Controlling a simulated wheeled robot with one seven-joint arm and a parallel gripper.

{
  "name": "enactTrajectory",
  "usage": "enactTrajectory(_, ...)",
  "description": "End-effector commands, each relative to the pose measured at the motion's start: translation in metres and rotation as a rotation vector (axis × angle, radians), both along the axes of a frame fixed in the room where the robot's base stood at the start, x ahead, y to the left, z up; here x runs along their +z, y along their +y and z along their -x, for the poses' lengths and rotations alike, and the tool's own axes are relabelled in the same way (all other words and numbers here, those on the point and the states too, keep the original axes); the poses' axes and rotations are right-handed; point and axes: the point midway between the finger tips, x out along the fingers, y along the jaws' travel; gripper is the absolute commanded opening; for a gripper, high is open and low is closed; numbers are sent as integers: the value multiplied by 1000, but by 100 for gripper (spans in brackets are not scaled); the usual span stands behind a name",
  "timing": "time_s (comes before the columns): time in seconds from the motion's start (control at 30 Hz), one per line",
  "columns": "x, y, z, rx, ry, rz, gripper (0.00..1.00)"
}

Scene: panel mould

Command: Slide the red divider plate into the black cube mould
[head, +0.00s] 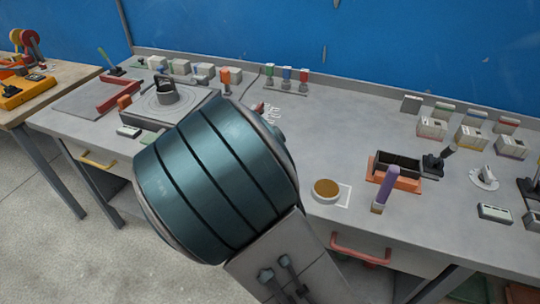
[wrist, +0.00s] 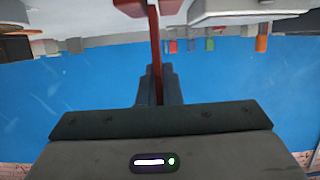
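In the wrist view my gripper (wrist: 159,85) is shut on the red divider plate (wrist: 155,45), which shows edge-on as a thin dark red strip running up from between the fingers. In the head view my own arm hides the gripper and the plate. A black open box, which looks like the cube mould (head: 398,160), sits in an orange-red tray (head: 394,182) on the right half of the bench. It is right of my arm, and the held plate is apart from it as far as I can see. I cannot make out the mould in the wrist view.

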Motion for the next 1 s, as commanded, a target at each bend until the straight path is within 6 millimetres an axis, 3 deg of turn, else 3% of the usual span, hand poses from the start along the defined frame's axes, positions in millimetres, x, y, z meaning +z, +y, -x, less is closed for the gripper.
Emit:
enactTrajectory(0.1,26,0,0,0,-2,-7,0)
enactTrajectory(0.53,67,-76,22,-3,-1,-6,0)
enactTrajectory(0.8,84,-104,30,-2,0,-3,0)
enactTrajectory(1.0,88,-111,33,1,0,-1,0)
